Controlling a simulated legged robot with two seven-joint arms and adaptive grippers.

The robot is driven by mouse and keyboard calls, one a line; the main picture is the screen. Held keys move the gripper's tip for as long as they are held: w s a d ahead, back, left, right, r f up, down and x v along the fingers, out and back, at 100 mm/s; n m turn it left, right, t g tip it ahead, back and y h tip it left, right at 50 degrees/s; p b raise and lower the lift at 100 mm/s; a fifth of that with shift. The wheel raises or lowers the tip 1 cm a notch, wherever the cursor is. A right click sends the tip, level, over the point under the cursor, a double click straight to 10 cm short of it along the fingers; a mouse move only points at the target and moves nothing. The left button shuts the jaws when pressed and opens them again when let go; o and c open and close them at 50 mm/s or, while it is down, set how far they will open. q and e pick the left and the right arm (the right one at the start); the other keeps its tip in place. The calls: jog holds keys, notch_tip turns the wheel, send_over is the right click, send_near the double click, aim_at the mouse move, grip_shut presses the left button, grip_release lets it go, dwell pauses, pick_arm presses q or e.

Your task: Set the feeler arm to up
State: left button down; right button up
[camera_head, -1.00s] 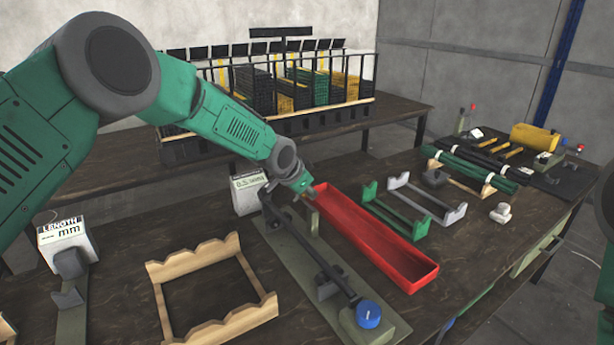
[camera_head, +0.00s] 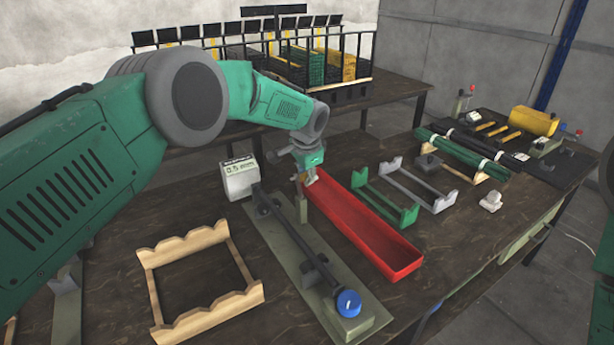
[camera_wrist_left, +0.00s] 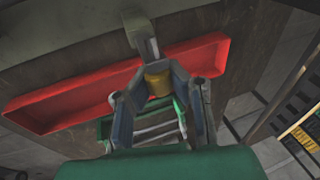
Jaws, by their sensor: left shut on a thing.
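The gauge stand has an olive base plate (camera_head: 283,252), a dark bar along it, a blue knob (camera_head: 348,303) at the near end and a white readout box (camera_head: 240,178) at the far end. A short grey upright (camera_head: 302,207) stands beside the bar; I cannot tell its exact joint. My left gripper (camera_head: 306,178) is at the top of this upright, above the red tray's far end. In the left wrist view the left fingers (camera_wrist_left: 158,76) are shut on a brass-coloured piece (camera_wrist_left: 158,84) at the end of a grey arm (camera_wrist_left: 143,36). My right gripper is out of view.
The red tray (camera_head: 375,240) lies close to the right of the stand. Green (camera_head: 385,198) and grey (camera_head: 428,187) cradles stand beyond it. A wooden cradle (camera_head: 205,315) is at the front left. Bare tabletop lies between this cradle and the gauge stand.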

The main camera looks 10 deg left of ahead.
pick_arm(q)
jog(key=shift+w+r, duration=0.15)
jog(key=c, duration=1.7)
grip_release()
jog(key=shift+o, duration=1.4)
jog(key=shift+d, duration=0.15)
jog(key=v, duration=1.1)
jog(key=shift+d+r, duration=0.15)
jog(key=shift+r, duration=0.15)
